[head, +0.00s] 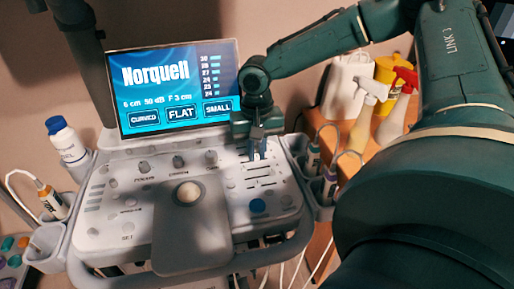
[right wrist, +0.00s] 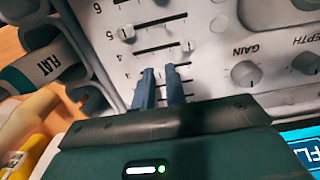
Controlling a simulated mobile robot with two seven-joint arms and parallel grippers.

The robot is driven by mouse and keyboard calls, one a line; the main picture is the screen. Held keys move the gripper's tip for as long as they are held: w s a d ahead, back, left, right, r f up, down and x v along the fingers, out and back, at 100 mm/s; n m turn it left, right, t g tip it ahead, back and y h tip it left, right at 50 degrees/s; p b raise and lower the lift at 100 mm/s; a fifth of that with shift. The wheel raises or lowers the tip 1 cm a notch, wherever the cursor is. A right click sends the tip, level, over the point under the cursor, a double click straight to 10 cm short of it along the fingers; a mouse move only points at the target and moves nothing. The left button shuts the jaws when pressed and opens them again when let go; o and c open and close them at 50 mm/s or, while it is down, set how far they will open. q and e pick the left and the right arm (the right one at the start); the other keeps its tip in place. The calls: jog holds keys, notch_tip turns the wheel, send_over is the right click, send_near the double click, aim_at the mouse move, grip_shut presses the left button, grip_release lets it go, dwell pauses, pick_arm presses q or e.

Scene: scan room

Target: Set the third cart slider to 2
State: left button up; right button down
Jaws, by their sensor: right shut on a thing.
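The ultrasound-style cart's control panel (head: 225,200) has a group of horizontal sliders on its right part, in the head view. My right gripper (head: 257,156) reaches down onto the far end of that group. In the right wrist view its two narrow blue fingers (right wrist: 160,72) are close together over a slider slot, shut on a slider knob that they mostly hide. Two neighbouring slots show above, one with its knob (right wrist: 127,32) at the left end, the other with its knob (right wrist: 187,46) at the right end. I cannot read the held slider's setting. My left gripper is not in view.
A lit screen (head: 178,88) stands behind the panel. A GAIN knob (right wrist: 246,73) is right of the sliders in the right wrist view. Side holders carry bottles, such as a white one with a blue cap (head: 67,142). Spray bottles (head: 366,115) stand on a wooden surface at right.

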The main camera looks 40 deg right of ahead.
aim_at(258, 156)
jog(key=shift+d, duration=0.15)
jog(key=c, duration=1.4)
grip_release()
jog(key=shift+s, duration=0.1)
jog(key=shift+c, duration=0.2)
jog(key=shift+r, duration=0.1)
notch_tip(258, 156, up, 13)
jog(key=p, duration=0.1)
